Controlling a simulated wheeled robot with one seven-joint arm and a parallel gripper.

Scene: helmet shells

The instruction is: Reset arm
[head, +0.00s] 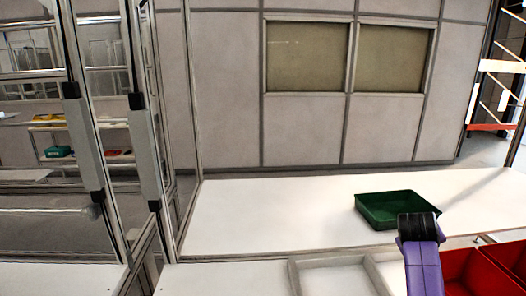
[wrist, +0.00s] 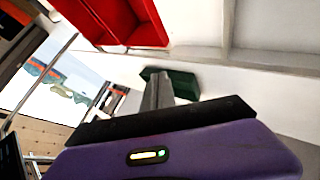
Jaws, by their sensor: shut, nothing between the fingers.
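My gripper (wrist: 158,88) shows in the wrist view as a purple body with a black bar and grey fingers. The fingers are together with nothing between them. They point toward a dark green tray (wrist: 184,86), which is partly hidden behind them. In the head view a purple part of my arm with a black end (head: 420,258) rises at the lower right, in front of the green tray (head: 397,208). The fingers cannot be made out in the head view. No helmet shell can be made out.
Red bins (head: 472,272) stand right of my arm in the head view; a red bin also shows in the wrist view (wrist: 118,20). A shallow white tray (head: 335,262) lies left of the arm. The white tabletop (head: 265,215) is clear left of the green tray. Metal-framed panels (head: 150,150) stand at the left.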

